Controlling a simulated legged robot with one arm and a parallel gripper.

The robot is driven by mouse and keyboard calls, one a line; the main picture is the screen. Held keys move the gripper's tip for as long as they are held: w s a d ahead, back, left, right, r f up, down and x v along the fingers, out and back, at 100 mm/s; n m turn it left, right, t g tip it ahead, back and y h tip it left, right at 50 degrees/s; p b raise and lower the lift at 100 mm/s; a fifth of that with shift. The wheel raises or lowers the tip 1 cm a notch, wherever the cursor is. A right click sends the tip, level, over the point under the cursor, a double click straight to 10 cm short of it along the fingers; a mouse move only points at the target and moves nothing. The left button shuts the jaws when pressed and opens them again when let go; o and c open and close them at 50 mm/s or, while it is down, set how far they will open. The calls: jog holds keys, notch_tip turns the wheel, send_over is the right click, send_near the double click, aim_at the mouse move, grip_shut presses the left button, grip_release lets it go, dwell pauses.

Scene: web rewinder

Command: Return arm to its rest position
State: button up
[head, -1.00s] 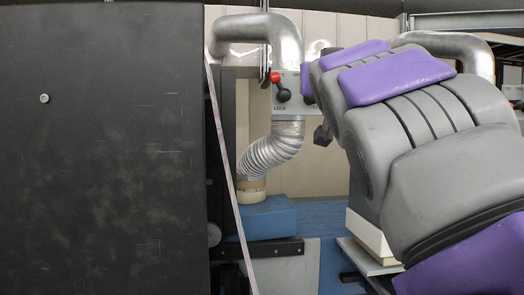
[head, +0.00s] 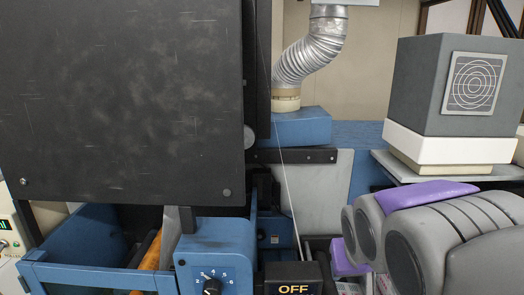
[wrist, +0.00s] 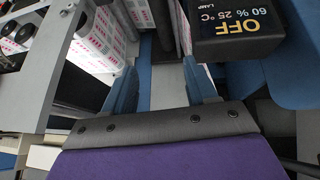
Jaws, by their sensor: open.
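My arm (head: 440,235) is grey and purple and folded low at the right of the head view. Its end runs down toward the bottom edge beside the OFF display, and the fingertips cannot be made out there. In the wrist view my gripper (wrist: 162,88) has two blue fingers standing apart, with a purple and dark grey body below them. I see nothing held between them.
A black panel (head: 120,90) fills the upper left. A blue dial box (head: 215,255) and an OFF display (head: 292,277) stand below it; the display (wrist: 238,25) is close to the right finger. Printed rolls (wrist: 100,40) are left. A grey vented box (head: 420,85) stands behind the arm.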

jog(key=s+a+f+g+y+b, duration=0.1)
jog(key=s+a+f+g+b, duration=0.2)
jog(key=s+f, duration=1.7)
jog(key=s+g, duration=0.3)
jog(key=g, duration=0.1)
jog(key=shift+f+g+y+b, duration=0.3)
jog(key=shift+f+g, duration=0.1)
